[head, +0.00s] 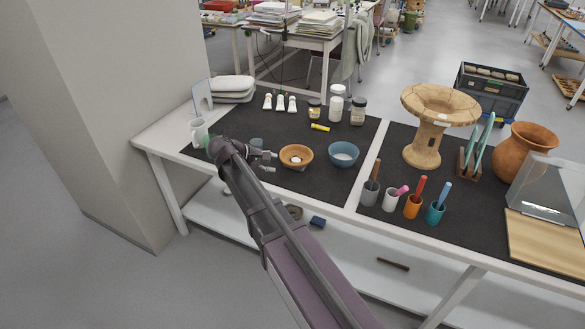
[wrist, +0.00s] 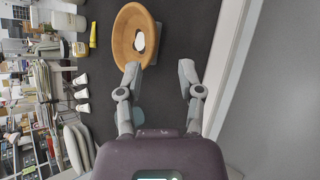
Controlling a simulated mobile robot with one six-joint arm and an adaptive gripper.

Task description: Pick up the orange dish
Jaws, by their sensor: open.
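The orange dish (head: 298,166) stands on the dark mat at the left part of the table, with a small white thing inside it. In the wrist view the dish (wrist: 123,38) lies just beyond my fingertips, nearer the left finger. My gripper (head: 269,161) is open and empty, a short way left of the dish in the head view. Its two fingers (wrist: 159,68) also show spread apart in the wrist view, with bare mat between the tips. The gripper looks apart from the dish.
A blue bowl (head: 343,155) stands close right of the dish. A small grey-blue cup (head: 256,144) is behind my gripper, and a white mug (head: 199,131) is at the left. The mat in front of the dish is clear.

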